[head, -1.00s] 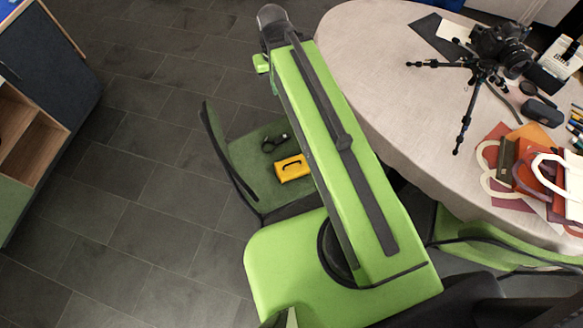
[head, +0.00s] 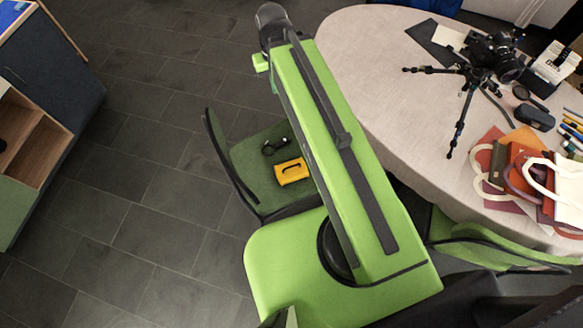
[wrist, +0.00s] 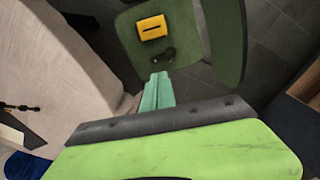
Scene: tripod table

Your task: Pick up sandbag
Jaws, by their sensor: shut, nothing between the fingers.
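A yellow block with a dark handle strap (head: 291,171), which looks like the sandbag, lies on the green seat of a chair (head: 250,182). It also shows in the wrist view (wrist: 152,27), near the top. My gripper (wrist: 159,76) shows there as two teal fingers, closed together with nothing between them. The fingertips are apart from the yellow block and appear below it in that picture. In the head view my green arm covers the right part of the chair, and I cannot make out the fingers there.
A dark looped item (head: 275,146) lies beside the yellow block. The chair's backrest (head: 228,160) stands on its left. The round table (head: 360,60) holds a camera on a tripod (head: 480,65) and bags (head: 520,175). A shelf unit (head: 30,130) stands left; floor between is clear.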

